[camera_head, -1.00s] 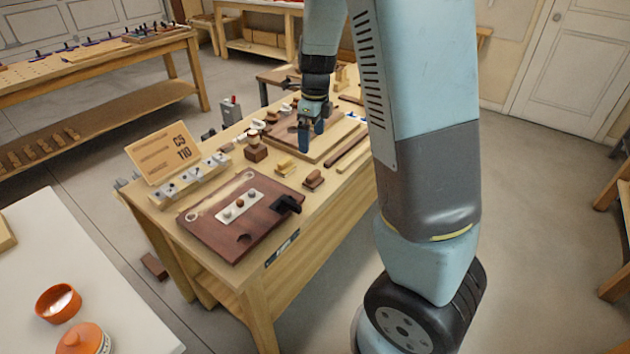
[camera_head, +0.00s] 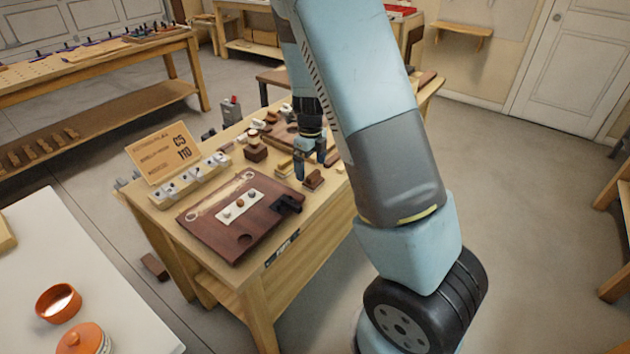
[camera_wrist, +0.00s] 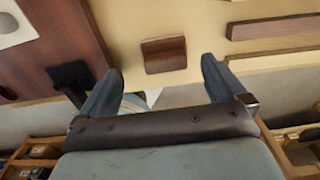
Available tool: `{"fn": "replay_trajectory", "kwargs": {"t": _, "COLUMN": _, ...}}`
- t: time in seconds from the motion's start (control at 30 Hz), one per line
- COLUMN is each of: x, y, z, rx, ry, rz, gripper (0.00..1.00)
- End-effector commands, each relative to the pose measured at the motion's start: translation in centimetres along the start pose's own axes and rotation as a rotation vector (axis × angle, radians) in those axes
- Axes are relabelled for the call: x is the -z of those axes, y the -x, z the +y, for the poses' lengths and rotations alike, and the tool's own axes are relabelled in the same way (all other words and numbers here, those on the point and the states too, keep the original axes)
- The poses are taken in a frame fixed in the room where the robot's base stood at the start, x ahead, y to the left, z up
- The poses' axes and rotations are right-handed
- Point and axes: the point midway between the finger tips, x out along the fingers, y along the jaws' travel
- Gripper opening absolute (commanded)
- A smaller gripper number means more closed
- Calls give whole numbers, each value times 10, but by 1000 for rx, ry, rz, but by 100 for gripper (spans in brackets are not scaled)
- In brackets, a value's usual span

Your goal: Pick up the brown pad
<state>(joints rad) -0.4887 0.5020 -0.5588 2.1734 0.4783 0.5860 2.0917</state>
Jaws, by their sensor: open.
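The brown pad (camera_head: 313,180) is a small dark-wood block lying on the bench top, near its front edge. In the wrist view the brown pad (camera_wrist: 164,54) sits just beyond the fingertips, roughly between their lines. My gripper (camera_head: 311,169) is open and empty, pointing down close over the pad. In the wrist view my gripper (camera_wrist: 161,70) has its two blue-grey fingers spread wider than the pad. Its height above the pad is hard to tell.
A dark brown board (camera_head: 215,235) with a black clamp-like part (camera_head: 288,203) lies left of the pad. A small stacked brown block (camera_head: 256,152) stands behind it. In the wrist view a long brown strip (camera_wrist: 275,27) lies to the right. Bare bench surrounds the pad.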

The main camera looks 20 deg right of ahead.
Motion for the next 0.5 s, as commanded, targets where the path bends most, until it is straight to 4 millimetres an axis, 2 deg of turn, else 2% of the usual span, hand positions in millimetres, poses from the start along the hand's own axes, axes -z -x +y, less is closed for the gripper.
{"fn": "replay_trajectory", "kwargs": {"t": 0.5, "x": 4, "y": -50, "z": -8, "rx": 0, "ry": -2, "rz": 0, "gripper": 98}}
